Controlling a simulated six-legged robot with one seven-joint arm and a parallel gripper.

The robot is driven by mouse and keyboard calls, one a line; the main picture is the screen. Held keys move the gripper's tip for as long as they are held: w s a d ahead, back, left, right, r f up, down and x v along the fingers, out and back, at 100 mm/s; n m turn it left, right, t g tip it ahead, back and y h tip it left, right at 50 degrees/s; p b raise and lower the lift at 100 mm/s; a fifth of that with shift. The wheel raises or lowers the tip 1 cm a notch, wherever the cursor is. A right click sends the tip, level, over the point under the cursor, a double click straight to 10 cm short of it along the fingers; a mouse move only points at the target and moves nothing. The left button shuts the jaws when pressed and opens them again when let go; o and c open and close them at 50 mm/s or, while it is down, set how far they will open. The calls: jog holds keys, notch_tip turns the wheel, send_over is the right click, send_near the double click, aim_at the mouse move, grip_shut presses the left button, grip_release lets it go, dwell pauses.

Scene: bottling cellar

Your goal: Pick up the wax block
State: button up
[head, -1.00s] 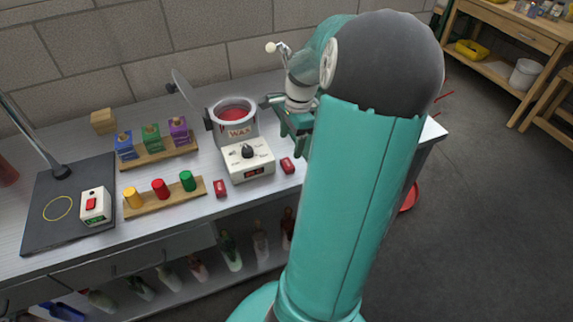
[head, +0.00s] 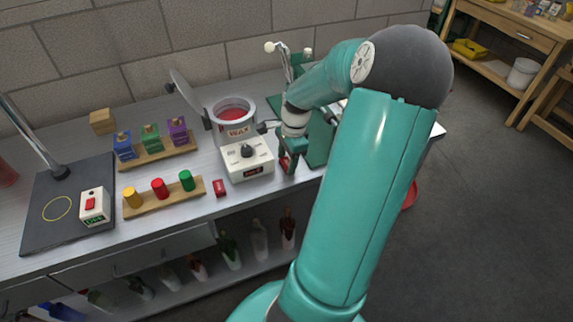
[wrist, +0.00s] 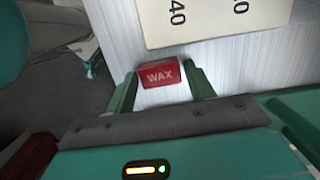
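A small red wax block (wrist: 160,75) with "WAX" on it lies on the bench top near the front edge in the wrist view. In the head view this block (head: 285,163) is mostly hidden by my gripper (head: 289,163), to the right of the wax pot's control box.
The wax pot (head: 233,112) stands open, with its white control box (head: 248,160) close left of my gripper. A green machine (head: 318,135) stands close on the right. Wooden racks (head: 165,197) with coloured stamps and blocks stand further left.

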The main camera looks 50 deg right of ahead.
jog(key=c, duration=0.6)
jog(key=shift+r, duration=0.45)
notch_tip(320, 180, up, 2)
jog(key=shift+r, duration=0.1)
jog(key=s+a+r, duration=0.2)
jog(key=a+r, duration=0.1)
jog(key=s+a+r, duration=0.3)
jog(key=a, duration=0.1)
jog(key=s+a+r, duration=0.3)
jog(key=a, duration=0.1)
jog(key=shift+a+r, duration=0.2)
jog(key=shift+r, duration=0.15)
